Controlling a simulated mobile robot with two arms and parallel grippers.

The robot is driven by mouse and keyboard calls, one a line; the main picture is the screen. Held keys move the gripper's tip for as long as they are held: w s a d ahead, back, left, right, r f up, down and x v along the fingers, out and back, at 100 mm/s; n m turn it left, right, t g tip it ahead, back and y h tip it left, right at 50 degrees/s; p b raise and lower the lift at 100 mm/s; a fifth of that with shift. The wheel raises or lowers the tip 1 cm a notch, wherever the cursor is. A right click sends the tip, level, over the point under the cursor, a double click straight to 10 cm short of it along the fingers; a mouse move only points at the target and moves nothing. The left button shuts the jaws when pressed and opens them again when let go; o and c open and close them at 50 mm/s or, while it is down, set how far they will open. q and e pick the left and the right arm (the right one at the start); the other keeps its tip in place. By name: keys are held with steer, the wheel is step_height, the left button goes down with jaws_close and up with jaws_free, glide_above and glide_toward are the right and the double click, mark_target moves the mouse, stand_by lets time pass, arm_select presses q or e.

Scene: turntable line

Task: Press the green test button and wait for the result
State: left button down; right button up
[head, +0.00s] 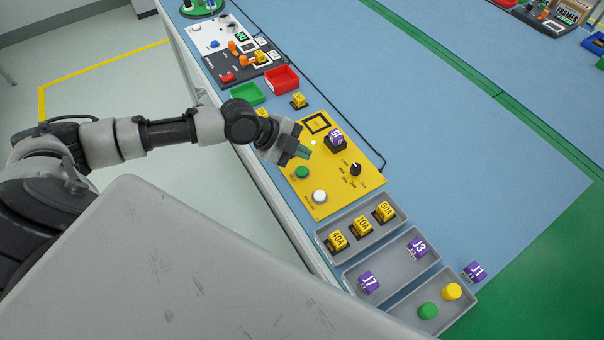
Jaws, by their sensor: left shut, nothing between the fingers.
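The yellow test panel (330,180) lies on the blue bench. The green test button (302,172) is on its left part, with a white button (319,196) below it. My left gripper (304,154) is shut and empty. In the picture its fingertips are just above the green button; I cannot tell the height, and no contact shows. A purple block (336,138) sits in a dark socket on the panel, beside a black knob (355,169). My right gripper is out of view.
Grey trays (376,250) at the panel's near end hold yellow blocks, purple blocks and round caps. A purple block (474,271) lies outside them. Green (246,93) and red (281,79) bins stand beyond the panel. A black cable runs along the panel's right side.

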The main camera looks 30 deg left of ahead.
mark_target(301, 172)
arm_select(q)
steer(key=shift+f+b, duration=1.05)
steer(key=shift+f, duration=0.9)
stand_by(0.4)
steer(key=shift+f, duration=0.35)
steer(key=shift+f+b, duration=0.5)
steer(key=shift+b, duration=0.15)
stand_by(0.4)
steer(key=shift+r, duration=0.15)
steer(key=shift+r+p, duration=0.7)
steer(key=shift+r, duration=0.05)
step_height(301, 172, up, 5)
steer(key=p, duration=0.4)
steer(key=shift+r, duration=0.1)
